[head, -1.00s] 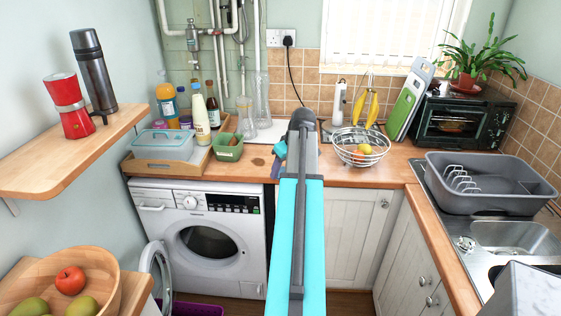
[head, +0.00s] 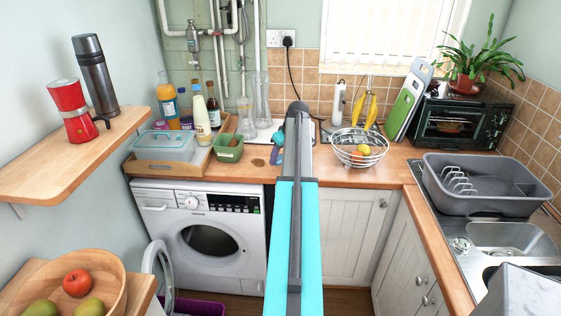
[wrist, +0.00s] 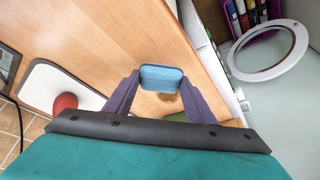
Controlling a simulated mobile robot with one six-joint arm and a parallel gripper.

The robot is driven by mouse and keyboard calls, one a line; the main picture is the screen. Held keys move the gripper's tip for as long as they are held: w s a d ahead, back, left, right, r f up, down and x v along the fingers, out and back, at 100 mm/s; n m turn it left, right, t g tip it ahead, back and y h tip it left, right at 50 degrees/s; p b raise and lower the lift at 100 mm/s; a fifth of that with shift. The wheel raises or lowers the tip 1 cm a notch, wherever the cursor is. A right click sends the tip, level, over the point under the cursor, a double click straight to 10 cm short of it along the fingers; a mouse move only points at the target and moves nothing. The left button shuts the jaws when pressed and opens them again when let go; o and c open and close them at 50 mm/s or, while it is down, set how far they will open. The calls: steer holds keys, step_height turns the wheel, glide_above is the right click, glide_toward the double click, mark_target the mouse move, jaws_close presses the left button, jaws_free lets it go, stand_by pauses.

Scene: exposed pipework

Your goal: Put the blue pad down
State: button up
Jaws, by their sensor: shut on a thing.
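The blue pad (wrist: 162,77) is a small light-blue block with rounded corners. In the wrist view it sits between the two purple fingers of my gripper (wrist: 160,82), which is shut on it. The wooden worktop (wrist: 110,35) lies beyond and around the pad. I cannot tell the exact gap between pad and worktop. In the head view my arm hides most of the gripper.
A green tub (head: 229,148) stands left of the gripper, beside a wooden tray with a lidded box (head: 167,146). A flat brown round thing (head: 258,162) lies on the worktop nearby. A wire fruit bowl (head: 359,148) stands to the right. The washing machine's door (wrist: 270,50) hangs open below.

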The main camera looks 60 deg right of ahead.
mark_target(280, 162)
steer(key=shift+w+d, duration=0.2)
steer(key=shift+d, duration=0.1)
steer(key=shift+f+p, duration=0.85)
steer(key=shift+f, duration=0.95)
steer(key=shift+f, duration=0.15)
steer(key=o, duration=1)
steer(key=shift+b+v, duration=1.45)
steer(key=shift+v, duration=4.75)
